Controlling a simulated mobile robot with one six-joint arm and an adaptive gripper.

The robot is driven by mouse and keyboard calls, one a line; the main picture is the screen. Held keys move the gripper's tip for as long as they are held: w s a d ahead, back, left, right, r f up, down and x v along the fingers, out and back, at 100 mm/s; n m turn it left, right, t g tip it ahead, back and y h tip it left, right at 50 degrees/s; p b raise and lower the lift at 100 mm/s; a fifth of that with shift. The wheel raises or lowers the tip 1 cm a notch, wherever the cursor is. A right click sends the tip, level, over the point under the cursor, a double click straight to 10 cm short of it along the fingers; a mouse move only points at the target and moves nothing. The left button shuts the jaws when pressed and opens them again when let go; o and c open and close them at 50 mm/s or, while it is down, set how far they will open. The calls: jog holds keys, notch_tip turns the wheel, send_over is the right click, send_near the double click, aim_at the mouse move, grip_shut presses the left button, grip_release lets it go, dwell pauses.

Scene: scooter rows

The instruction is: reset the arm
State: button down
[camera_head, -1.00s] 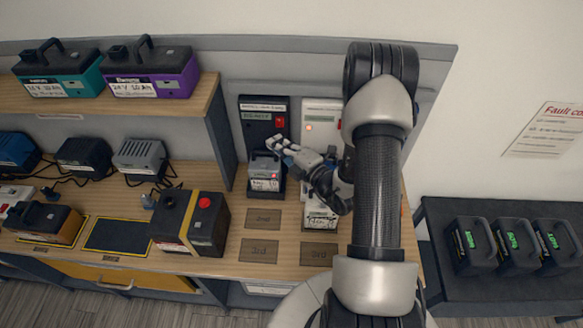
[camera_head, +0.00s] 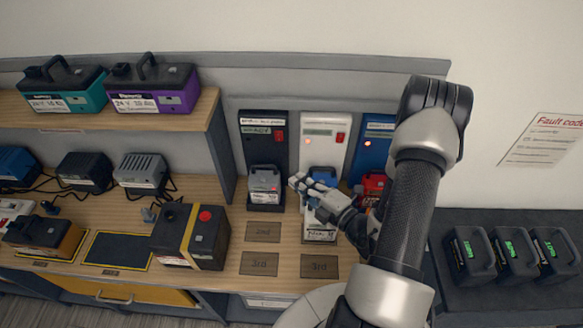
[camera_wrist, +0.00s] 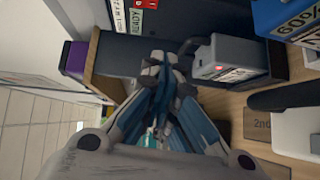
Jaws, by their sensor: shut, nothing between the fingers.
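My gripper (camera_head: 303,184) is in front of the white charger station, above and partly over a battery pack (camera_head: 320,228) standing in front of it. Its fingers are closed together with nothing held. In the wrist view the shut fingers (camera_wrist: 160,70) are in the middle, with a grey battery pack (camera_wrist: 232,58) with a red light to their right. That grey pack (camera_head: 264,184) stands in front of the black charger (camera_head: 264,138) in the head view, just left of my fingertips. My arm rises on the right and hides part of the blue charger (camera_head: 374,140).
Teal (camera_head: 62,92) and purple (camera_head: 152,90) packs stand on the raised shelf at left. A black pack with a yellow band (camera_head: 190,236) sits on the bench. Several packs stand on the dark right-hand table (camera_head: 500,290).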

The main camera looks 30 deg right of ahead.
jog(key=a+r+n+g+y, duration=0.5)
jog(key=a+r+n+y, duration=0.45)
jog(key=a+n, duration=0.5)
jog(key=s+a+r+n+g+b, duration=0.2)
jog(key=s+a+r+n+g, duration=0.2)
jog(key=s+a+n+g, duration=0.7)
jog(key=s+d+n+g+h, duration=0.15)
jog(key=s+n+h, duration=0.6)
jog(key=n, duration=0.75)
jog(key=d+r+n+t+h+b, duration=0.1)
jog(key=d+r+n+t+h, duration=0.4)
jog(key=d+n, duration=0.3)
jog(key=shift+s+d+n+h, duration=0.2)
jog(key=shift+n+h, duration=0.1)
jog(key=shift+n, duration=1.65)
